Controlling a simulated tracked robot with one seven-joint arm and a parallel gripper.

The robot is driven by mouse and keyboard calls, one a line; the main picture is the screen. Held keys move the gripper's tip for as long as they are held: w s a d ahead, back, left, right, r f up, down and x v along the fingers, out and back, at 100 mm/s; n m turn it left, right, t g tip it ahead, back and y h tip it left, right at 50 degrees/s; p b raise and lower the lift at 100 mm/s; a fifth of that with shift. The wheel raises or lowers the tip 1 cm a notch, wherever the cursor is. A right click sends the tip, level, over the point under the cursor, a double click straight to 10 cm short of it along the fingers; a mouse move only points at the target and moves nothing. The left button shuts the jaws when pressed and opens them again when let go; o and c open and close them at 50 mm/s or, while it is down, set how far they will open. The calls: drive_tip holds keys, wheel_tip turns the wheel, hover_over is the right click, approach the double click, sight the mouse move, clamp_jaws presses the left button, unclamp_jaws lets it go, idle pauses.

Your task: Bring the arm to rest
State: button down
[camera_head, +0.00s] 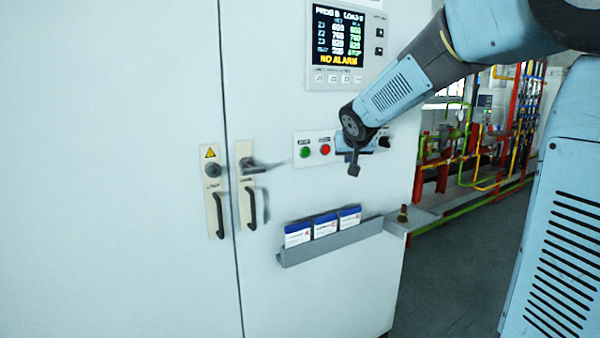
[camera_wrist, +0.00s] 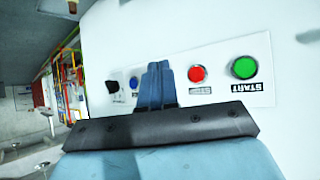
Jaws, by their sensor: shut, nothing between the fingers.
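My arm reaches in from the upper right in the head view. My gripper (camera_head: 353,168) is in front of the cabinet's button panel (camera_head: 313,136), to the right of the red button (camera_head: 325,149) and green button (camera_head: 305,152). In the wrist view my gripper (camera_wrist: 157,70) points at the same panel, its blue fingers together and empty. The red button (camera_wrist: 197,75) and green START button (camera_wrist: 244,67) are to its right there. A black knob (camera_wrist: 113,87) is to its left. I cannot tell whether the fingertips touch the panel.
The white cabinet (camera_head: 120,150) fills the left and middle. Its door handles (camera_head: 251,205) stick out. A grey rack (camera_head: 335,240) with several cards juts out below the panel. A display (camera_head: 340,40) is above. Open floor (camera_head: 455,275) and coloured pipework (camera_head: 470,150) are at right.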

drive_tip(key=s+d+f+g, duration=0.1)
drive_tip(key=s+f+g, duration=0.1)
drive_tip(key=s, duration=1.5)
drive_tip(key=s+d+f+g+y, duration=0.1)
drive_tip(key=s+f, duration=0.4)
drive_tip(key=s, duration=1.3)
drive_tip(key=shift+s+d+n+g, duration=0.3)
drive_tip(key=shift+d+n+g, duration=0.15)
drive_tip(key=shift+g, duration=0.55)
